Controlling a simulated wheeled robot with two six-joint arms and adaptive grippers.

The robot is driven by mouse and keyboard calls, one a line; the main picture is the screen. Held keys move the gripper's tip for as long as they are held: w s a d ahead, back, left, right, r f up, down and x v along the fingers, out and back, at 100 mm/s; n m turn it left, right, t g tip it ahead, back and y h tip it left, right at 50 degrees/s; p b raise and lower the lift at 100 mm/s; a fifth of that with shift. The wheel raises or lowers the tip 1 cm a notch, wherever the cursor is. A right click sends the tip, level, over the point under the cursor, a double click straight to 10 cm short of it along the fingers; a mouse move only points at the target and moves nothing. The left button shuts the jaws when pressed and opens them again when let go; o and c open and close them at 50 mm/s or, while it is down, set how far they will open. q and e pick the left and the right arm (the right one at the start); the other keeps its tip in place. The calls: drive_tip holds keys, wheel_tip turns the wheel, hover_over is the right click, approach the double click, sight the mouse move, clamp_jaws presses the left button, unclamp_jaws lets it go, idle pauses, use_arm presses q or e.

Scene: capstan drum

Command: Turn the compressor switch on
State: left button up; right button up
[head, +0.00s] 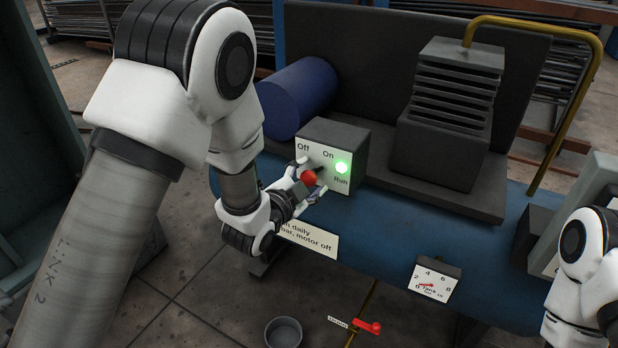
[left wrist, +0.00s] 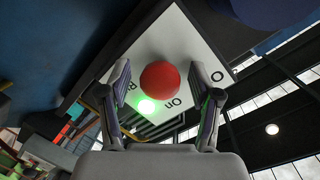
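The compressor switch is a dark box (head: 345,140) with a white front plate marked Off, On and Run. A red ball knob (head: 309,177) sticks out from the plate on a dark lever. A green lamp (head: 342,168) beside Run is lit. In the left wrist view the red knob (left wrist: 160,80) is in the middle and the green lamp (left wrist: 146,106) glows near it. My left gripper (head: 308,182) is at the knob, its fingers on either side with gaps between them and the ball. My right arm shows at lower right, but its gripper is out of view.
A blue tank (head: 390,235) carries the box. A blue motor cylinder (head: 298,97) and a finned dark block (head: 447,120) stand behind. A tank gauge (head: 433,282), a red-handled valve (head: 368,327) and a grey cup (head: 284,332) are in front. A yellow pipe (head: 572,110) curves at right.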

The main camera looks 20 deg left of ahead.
use_arm(q)
drive_tip(key=v, duration=0.7)
drive_tip(key=shift+s, duration=0.25)
